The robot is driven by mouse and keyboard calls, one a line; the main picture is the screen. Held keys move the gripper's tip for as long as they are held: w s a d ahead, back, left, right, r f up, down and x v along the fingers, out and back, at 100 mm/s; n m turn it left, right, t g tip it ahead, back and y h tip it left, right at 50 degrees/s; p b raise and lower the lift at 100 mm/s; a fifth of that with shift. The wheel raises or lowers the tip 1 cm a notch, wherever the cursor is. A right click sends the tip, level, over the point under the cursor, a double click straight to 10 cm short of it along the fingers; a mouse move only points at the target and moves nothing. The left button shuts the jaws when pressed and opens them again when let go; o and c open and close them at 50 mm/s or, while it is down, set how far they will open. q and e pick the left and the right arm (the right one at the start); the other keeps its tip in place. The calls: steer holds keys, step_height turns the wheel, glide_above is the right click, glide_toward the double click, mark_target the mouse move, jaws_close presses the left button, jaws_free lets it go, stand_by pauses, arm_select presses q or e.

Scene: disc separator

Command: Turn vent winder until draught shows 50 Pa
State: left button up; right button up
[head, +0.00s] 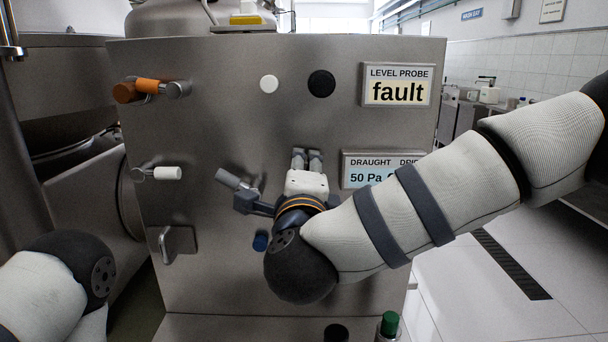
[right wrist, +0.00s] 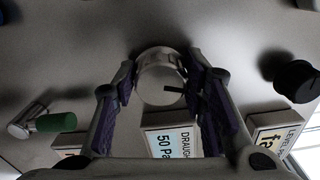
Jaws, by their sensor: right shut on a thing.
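My right gripper (head: 307,158) is at the upright metal panel. In the right wrist view its two fingers (right wrist: 160,88) are shut on the sides of a round silver knob (right wrist: 158,70) with a dark mark on its face. I take this knob as the vent winder; I see no label on it. In the head view the gripper hides it. The draught display (head: 364,177) reads 50 Pa, partly covered by my right arm. It also shows in the right wrist view (right wrist: 175,142), reading 50 Pa. My left gripper is out of view; part of my left arm shows.
The panel carries an orange-handled lever (head: 147,86), a white-handled lever (head: 165,173), a grey handle (head: 232,181), a white button (head: 269,84) and a black knob (head: 321,83). The level probe display (head: 397,92) reads fault. A green-topped part (head: 389,324) is low down.

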steer(key=shift+r, duration=0.2)
steer(key=o, duration=1.2)
steer(key=shift+c, duration=0.2)
steer(key=shift+w+a, duration=0.1)
steer(key=shift+a, duration=0.05)
steer(key=shift+f, duration=0.1)
steer(key=s, duration=1.2)
